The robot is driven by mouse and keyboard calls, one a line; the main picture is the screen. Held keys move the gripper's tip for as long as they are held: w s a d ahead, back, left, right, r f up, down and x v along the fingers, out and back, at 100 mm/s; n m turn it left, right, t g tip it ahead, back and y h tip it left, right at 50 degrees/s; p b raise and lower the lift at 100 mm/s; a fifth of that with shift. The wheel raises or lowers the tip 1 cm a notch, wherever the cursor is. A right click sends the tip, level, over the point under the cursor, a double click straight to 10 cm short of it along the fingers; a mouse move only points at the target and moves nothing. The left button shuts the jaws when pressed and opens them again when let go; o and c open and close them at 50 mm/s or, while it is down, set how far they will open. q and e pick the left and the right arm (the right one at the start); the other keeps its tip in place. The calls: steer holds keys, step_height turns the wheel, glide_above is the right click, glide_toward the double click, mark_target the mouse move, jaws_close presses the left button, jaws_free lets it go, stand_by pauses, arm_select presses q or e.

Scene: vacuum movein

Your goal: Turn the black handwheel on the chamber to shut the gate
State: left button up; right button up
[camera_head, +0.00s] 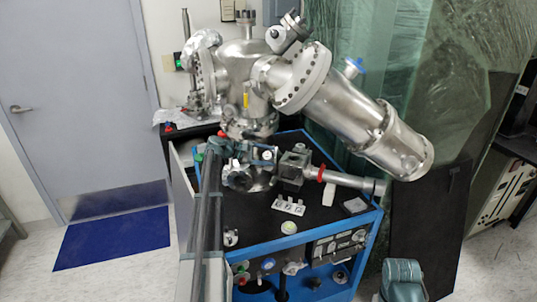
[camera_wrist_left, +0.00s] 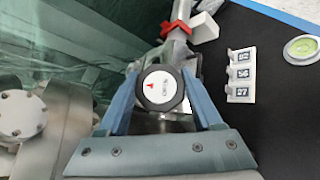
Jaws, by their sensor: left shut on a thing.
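The black handwheel (camera_wrist_left: 160,90) has a white cap with a red arrow and lettering too small to read fully. In the left wrist view it sits between the two blue fingers of my left gripper (camera_wrist_left: 165,98), which is shut on its rim. In the head view the handwheel (camera_head: 267,155) shows small on the front of the steel vacuum chamber (camera_head: 245,68), with my left gripper (camera_head: 262,156) at it. My left arm hides part of the area below. My right gripper is not in view; a part of my right arm shows at the bottom right.
A blue-framed cart (camera_head: 318,248) with a black top carries the chamber. A horizontal steel tube with a red ring (camera_head: 320,173) extends right of the handwheel. A white block (camera_head: 289,205) with dark labels and a round green-rimmed disc (camera_head: 289,227) lie on the top. Green sheeting hangs behind.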

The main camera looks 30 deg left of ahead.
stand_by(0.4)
arm_select(q)
steer(key=o, duration=1.4)
steer(key=shift+c, duration=0.2)
steer(key=p+v, duration=0.5)
steer(key=v, duration=0.8)
steer(key=shift+s+a+r, duration=0.15)
steer(key=shift+a+r, duration=0.1)
steer(key=shift+a, duration=0.05)
